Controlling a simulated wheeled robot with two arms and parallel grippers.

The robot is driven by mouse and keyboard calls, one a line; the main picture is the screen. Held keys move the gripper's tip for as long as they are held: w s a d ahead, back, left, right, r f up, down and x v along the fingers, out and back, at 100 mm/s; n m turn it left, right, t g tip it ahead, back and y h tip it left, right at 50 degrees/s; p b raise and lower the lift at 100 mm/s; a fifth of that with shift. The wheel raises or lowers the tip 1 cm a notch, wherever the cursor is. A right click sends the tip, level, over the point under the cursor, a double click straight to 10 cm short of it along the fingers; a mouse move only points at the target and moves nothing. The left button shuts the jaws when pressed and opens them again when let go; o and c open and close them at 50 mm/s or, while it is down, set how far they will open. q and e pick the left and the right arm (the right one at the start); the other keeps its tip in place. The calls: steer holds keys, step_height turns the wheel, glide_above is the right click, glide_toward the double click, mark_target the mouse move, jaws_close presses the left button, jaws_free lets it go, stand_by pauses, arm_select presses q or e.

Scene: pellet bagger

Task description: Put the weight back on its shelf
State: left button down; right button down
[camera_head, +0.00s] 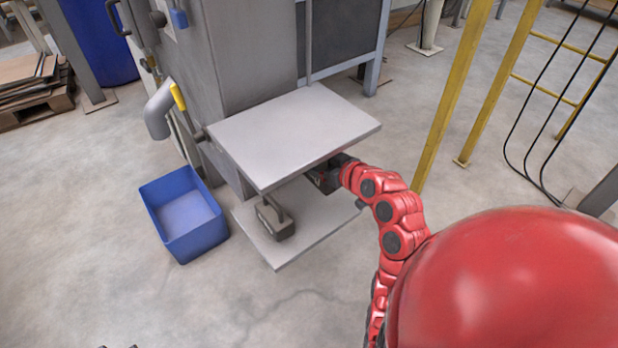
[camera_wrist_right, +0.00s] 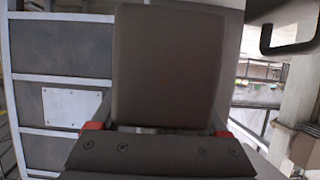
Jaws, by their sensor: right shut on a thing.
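My right gripper (camera_head: 340,168) reaches in from the right, just under the right edge of the grey upper shelf (camera_head: 290,130). In the head view this weight is small and partly hidden by the upper shelf and the gripper. Another dark weight with a handle (camera_head: 275,221) stands on the left part of the lower shelf (camera_head: 275,254). I cannot tell whether the held weight touches the lower shelf.
An empty blue bin (camera_head: 184,213) stands on the floor left of the shelves. The grey machine (camera_head: 245,50) rises behind them, with a yellow-handled lever (camera_head: 179,97) at its side. Yellow posts (camera_head: 455,90) stand to the right. The floor in front is clear.

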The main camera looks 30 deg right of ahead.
mark_target(326, 189)
step_height(326, 189, down, 9)
steer(key=b, duration=0.2)
steer(key=shift+f+b, duration=0.1)
steer(key=shift+b, duration=0.2)
steer(key=shift+f, duration=0.1)
jaws_free()
steer(key=shift+s+f, duration=0.1)
steer(key=shift+s+r, duration=0.2)
steer(key=shift+r, duration=0.05)
steer(key=a+p+v, duration=0.1)
steer(key=p+v, duration=0.1)
steer(key=v, duration=0.9)
steer(key=shift+s+d, duration=0.3)
steer(key=shift+d, duration=0.2)
